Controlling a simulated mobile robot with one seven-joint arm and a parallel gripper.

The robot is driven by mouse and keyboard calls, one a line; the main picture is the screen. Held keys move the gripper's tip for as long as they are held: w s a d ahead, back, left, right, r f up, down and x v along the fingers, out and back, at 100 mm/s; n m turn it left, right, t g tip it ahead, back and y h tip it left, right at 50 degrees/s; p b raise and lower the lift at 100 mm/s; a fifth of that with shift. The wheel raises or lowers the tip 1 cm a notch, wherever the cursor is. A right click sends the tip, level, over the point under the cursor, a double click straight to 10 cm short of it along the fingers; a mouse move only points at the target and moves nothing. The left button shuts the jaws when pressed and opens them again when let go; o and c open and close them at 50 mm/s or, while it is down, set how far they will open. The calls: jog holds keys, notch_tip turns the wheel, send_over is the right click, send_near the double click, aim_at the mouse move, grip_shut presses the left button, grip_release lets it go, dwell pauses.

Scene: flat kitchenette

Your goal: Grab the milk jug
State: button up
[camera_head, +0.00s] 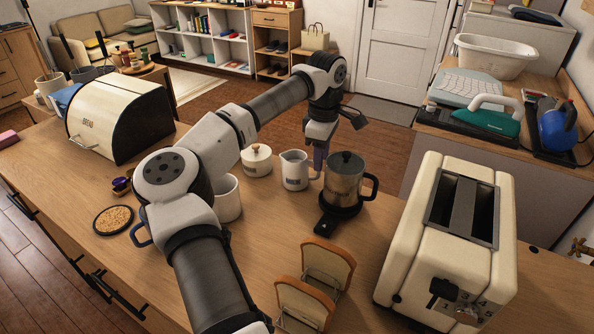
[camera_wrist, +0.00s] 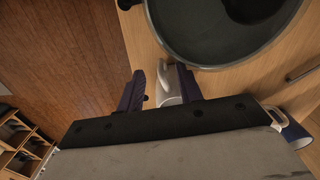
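The milk jug (camera_head: 294,171) is a small white pitcher standing upright on the wooden counter, left of the kettle. My gripper (camera_head: 319,160) points down at the jug's right side, by its handle. In the wrist view my gripper (camera_wrist: 163,90) has its two dark fingers apart, with the white jug (camera_wrist: 173,88) and its handle showing between them. The lower part of the jug is hidden there by the gripper body. I cannot tell whether a finger touches it.
A kettle (camera_head: 345,180) stands close to the right of my gripper; its round top (camera_wrist: 220,30) fills the upper wrist view. A lidded white pot (camera_head: 257,161) and a white mug (camera_head: 227,198) stand left of the jug. A toaster (camera_head: 452,240) and toast rack (camera_head: 315,285) are nearer.

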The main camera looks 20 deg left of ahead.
jog(key=shift+a+f+p, duration=0.2)
jog(key=shift+f+p, duration=0.9)
jog(key=shift+f, duration=1.55)
grip_shut()
jog(key=shift+r, duration=0.1)
